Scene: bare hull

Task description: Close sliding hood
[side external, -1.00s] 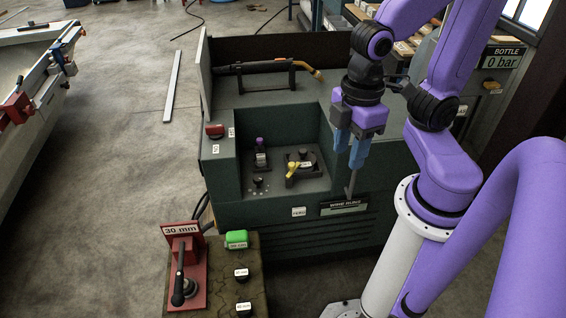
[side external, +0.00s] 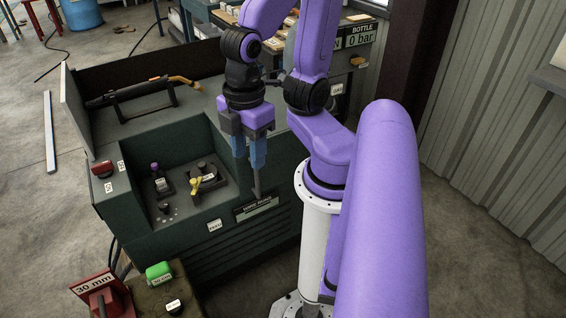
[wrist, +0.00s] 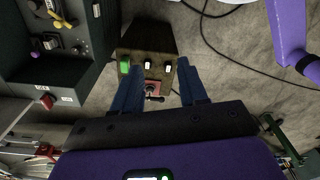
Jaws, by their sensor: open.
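A dark green machine housing (side external: 160,130) has an open recess in its front left, with a yellow-handled lever (side external: 196,184) and a purple-topped part (side external: 155,168) inside. I cannot tell for sure which part is the sliding hood; the flat top behind the recess carries a torch-like tool (side external: 150,92). My gripper (side external: 257,168) points down by the recess's right side, in front of the housing. A thin grey piece hangs below its blue fingers; whether they touch it is unclear. In the wrist view the fingers (wrist: 160,72) are apart, with nothing visible held between them.
A red knob (side external: 102,168) sits on the housing's left front corner. A corrugated wall (side external: 490,130) is at right. Floor is open at left.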

